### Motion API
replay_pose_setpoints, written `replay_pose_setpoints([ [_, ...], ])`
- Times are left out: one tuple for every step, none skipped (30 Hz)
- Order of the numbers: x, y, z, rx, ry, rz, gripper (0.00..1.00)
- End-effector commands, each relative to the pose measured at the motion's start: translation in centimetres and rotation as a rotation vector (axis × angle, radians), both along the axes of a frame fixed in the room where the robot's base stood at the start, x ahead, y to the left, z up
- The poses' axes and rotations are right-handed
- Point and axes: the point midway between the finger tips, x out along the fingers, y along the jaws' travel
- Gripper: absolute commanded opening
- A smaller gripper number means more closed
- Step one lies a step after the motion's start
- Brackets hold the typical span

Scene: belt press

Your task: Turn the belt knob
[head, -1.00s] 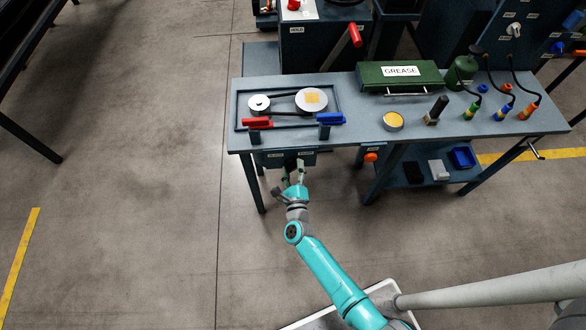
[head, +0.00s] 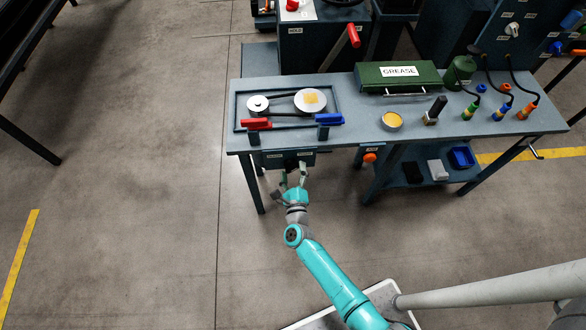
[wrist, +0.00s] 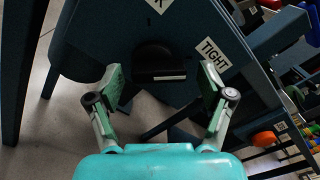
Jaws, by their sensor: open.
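The belt knob (wrist: 158,60) is black with a pale line on its front edge. In the wrist view it sits on a dark blue panel, near a TIGHT label (wrist: 213,54) and another label cut off at the top edge. My gripper (wrist: 161,84) is open, with one finger on each side of the knob and visible gaps between. I cannot tell how deep the fingertips reach around it. In the head view my gripper (head: 293,174) is just below the front panel (head: 290,159) under the bench. The knob cannot be made out there.
Above the panel, the bench (head: 355,130) bears a belt on two pulleys (head: 311,100), a red handle (head: 257,124) and a blue handle (head: 329,119). An orange knob (head: 370,158) is to the right. A bench leg (head: 252,185) stands left of my gripper.

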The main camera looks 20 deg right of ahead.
Motion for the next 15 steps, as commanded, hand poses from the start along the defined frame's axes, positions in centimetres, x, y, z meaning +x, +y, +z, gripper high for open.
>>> replay_pose_setpoints([
  [-0.8,0.3,-0.1,0.000,0.002,0.002,0.80],
  [-1.3,0.4,-0.2,0.001,0.003,0.004,0.80],
  [-1.9,0.7,-0.1,0.001,0.003,0.004,0.80],
  [-2.5,0.8,-0.2,0.000,0.004,0.004,0.80],
  [-3.1,1.0,-0.2,-0.001,0.004,0.004,0.80],
  [-3.9,1.3,-0.1,0.001,0.003,0.004,0.80],
  [-4.5,1.5,-0.2,0.001,0.003,0.004,0.80],
  [-5.1,1.7,-0.1,0.000,0.003,0.004,0.80],
  [-5.8,2.0,-0.1,0.000,0.003,0.004,0.80],
  [-6.4,2.1,-0.1,0.000,0.003,0.004,0.80],
  [-6.9,2.3,-0.1,0.000,0.001,0.004,0.80],
  [-7.6,2.5,-0.1,0.001,0.002,0.004,0.80],
  [-8.1,2.6,-0.1,0.001,0.002,0.004,0.80],
  [-8.4,2.8,-0.1,0.000,0.001,0.003,0.80],
  [-8.9,3.0,-0.1,0.000,0.001,0.003,0.80],
])
